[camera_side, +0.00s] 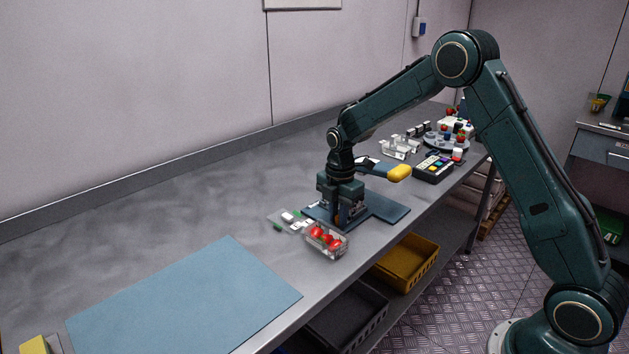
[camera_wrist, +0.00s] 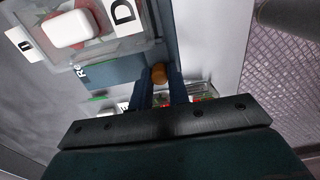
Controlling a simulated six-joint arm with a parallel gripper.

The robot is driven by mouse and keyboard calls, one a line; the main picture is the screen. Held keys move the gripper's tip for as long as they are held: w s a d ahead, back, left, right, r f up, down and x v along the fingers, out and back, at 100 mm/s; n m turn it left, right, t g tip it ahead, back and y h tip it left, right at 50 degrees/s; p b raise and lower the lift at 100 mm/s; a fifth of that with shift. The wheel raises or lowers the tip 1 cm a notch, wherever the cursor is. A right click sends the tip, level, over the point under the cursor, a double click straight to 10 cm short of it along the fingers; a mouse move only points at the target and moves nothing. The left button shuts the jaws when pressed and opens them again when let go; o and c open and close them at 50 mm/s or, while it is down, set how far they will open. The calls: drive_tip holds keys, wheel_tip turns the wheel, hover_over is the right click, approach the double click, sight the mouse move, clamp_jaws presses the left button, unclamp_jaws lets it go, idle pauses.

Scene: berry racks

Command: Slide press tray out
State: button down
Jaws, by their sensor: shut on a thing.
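My gripper (camera_side: 340,222) points down over the near end of a flat dark-blue plate (camera_side: 388,208), which seems to be the press tray. In the wrist view its two dark fingers (camera_wrist: 160,80) close around a small orange-brown knob (camera_wrist: 158,72). How the knob joins the plate is hidden by the fingers. The plate (camera_wrist: 115,70) bears a partly seen label with an R. A yellow, rounded handle (camera_side: 399,173) sticks out above the plate in the side view; the press body is mostly hidden behind my arm.
A clear punnet of red berries (camera_side: 326,240) stands close in front of my gripper, near the bench edge. A flat clear piece (camera_side: 287,221) lies left of it. A light-blue mat (camera_side: 185,298) lies at front left. A dark box with coloured buttons (camera_side: 434,167) stands behind right.

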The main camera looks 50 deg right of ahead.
drive_tip(key=shift+a+r, duration=0.1)
drive_tip(key=shift+a, duration=0.4)
drive_tip(key=c, duration=1.3)
unclamp_jaws()
drive_tip(key=shift+r, duration=0.1)
drive_tip(key=shift+r, duration=0.2)
wheel_tip(320, 180, up, 13)
drive_tip(key=shift+r, duration=0.1)
